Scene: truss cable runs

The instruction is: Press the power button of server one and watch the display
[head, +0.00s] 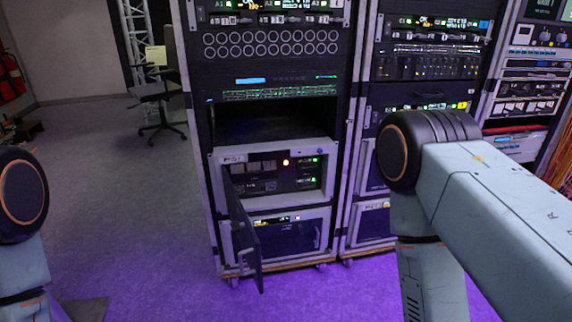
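In the head view, a light grey server unit (216,168) sits low in the middle rack, and its front flap (247,242) stands open toward me. I take it for server one, but its label (234,158) is too small to read for certain. A small round orange-lit spot, possibly the power button (286,162), glows on its dark front panel. Small green-lit readouts (312,180) show at the panel's right; their text is unreadable. Parts of both my arms show at the left and right, but neither gripper is in view.
A closed unit (290,238) sits below in the same wheeled rack. A second rack (432,65) stands to the right, partly hidden by my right arm. An office chair (158,100) and a truss post (140,40) stand behind left. The purple-lit floor (160,230) in front is largely clear.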

